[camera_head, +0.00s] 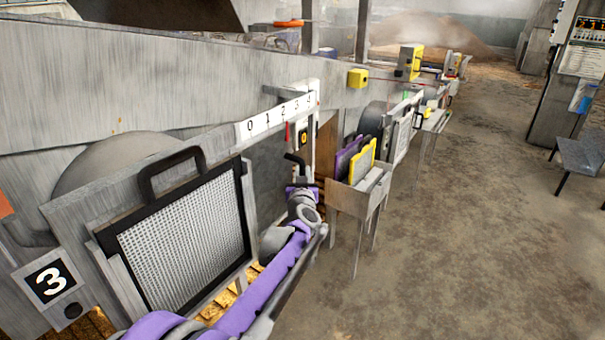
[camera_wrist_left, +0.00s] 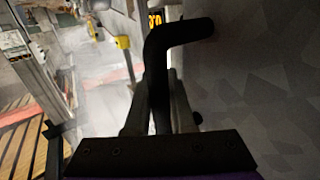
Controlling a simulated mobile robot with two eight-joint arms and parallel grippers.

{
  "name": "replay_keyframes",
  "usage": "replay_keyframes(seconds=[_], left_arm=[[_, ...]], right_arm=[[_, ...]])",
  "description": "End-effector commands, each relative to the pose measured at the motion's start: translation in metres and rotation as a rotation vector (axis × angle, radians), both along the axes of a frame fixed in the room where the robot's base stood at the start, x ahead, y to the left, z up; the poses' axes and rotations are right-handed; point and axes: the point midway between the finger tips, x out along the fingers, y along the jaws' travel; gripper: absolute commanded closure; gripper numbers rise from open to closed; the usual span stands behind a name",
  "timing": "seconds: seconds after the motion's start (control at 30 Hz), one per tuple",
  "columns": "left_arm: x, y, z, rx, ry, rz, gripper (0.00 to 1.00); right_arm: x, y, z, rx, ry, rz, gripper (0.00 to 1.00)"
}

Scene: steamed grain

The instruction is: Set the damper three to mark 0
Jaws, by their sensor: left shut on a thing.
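A white scale strip (camera_head: 262,120) marked 0 to 4 runs along the side of the grey machine, above the panel labelled 3 (camera_head: 52,282). A black bent handle (camera_head: 295,160) stands below the strip's high-number end, far from the 0. A thin red marker (camera_head: 287,134) shows just under the strip near that end; I cannot tell which mark it reads. My left gripper (camera_head: 299,188) is shut on the handle's lower part. In the left wrist view the handle (camera_wrist_left: 183,33) rises between the two fingers (camera_wrist_left: 160,112) and bends right. My right gripper is out of view.
A framed mesh screen (camera_head: 180,242) with a black carry handle (camera_head: 170,172) stands left of my arm. A grey stand (camera_head: 355,198) with purple and yellow screens is just right of the gripper. The concrete floor (camera_head: 450,240) to the right is open.

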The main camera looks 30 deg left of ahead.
Motion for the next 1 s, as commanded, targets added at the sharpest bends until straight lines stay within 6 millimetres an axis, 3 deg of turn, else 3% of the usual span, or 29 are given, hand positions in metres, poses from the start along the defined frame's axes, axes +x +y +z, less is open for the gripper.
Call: replay_keyframes(seconds=[0.77,0.87,1.0], left_arm=[[-0.001,0.000,0.000,0.000,0.001,-0.001,1.00],[-0.010,0.001,0.000,-0.001,0.000,0.000,1.00],[-0.041,0.003,0.000,0.000,0.000,0.001,1.00]], right_arm=[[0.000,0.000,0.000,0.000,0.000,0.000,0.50],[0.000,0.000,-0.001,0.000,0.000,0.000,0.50],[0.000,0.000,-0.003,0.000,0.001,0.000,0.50]])
